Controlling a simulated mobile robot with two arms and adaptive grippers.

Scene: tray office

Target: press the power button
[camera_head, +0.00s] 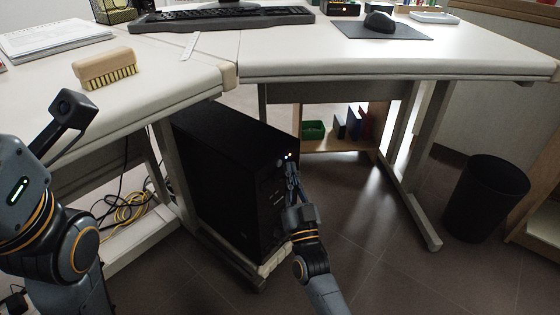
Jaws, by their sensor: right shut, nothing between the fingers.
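A black computer tower (225,180) stands on a low stand under the desk. Near the top of its front face are small lights, one white and one reddish, by the power button (288,156). My right gripper (289,166) is shut and empty, with its fingertips at the upper front of the tower, just below the lights. I cannot tell whether the fingertips touch the button. My left arm is at the left edge; its gripper is not in view.
The white desk (300,62) overhangs the tower and carries a brush (106,70), keyboard (220,17) and mouse (379,21). A desk leg (412,205) and a black bin (485,198) stand right. Cables (128,208) lie left. The floor between tower and desk leg is clear.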

